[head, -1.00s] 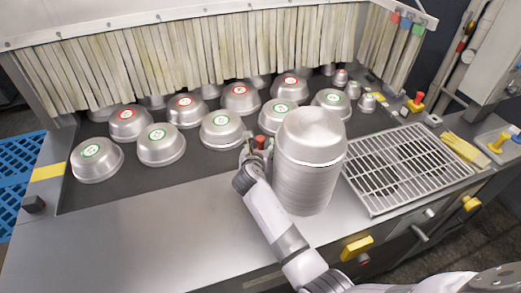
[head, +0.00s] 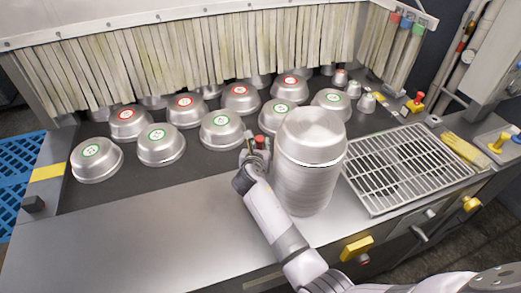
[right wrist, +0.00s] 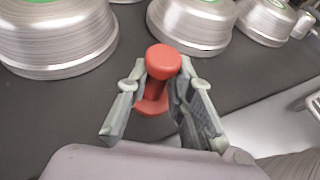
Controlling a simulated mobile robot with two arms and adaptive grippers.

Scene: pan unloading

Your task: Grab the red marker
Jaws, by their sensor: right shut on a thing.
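The red marker (head: 260,142) shows at the near edge of the dark belt, just left of the tall stack of metal pans (head: 306,185). In the right wrist view the red marker (right wrist: 163,62) has a round red top, a narrower neck and a wider red base, and stands between my fingers. My right gripper (head: 253,149) is shut on it; the fingers also show on both sides of it in the right wrist view (right wrist: 162,82). In the head view the gripper partly hides the marker's lower part. My left gripper is not in view.
Several upturned metal pans with red or green labels, such as a green-labelled one (head: 222,130), stand on the dark belt (head: 200,165) behind. A wire rack (head: 405,165) lies right of the stack. The steel counter (head: 150,230) at front left is clear. Strip curtains (head: 200,55) hang behind.

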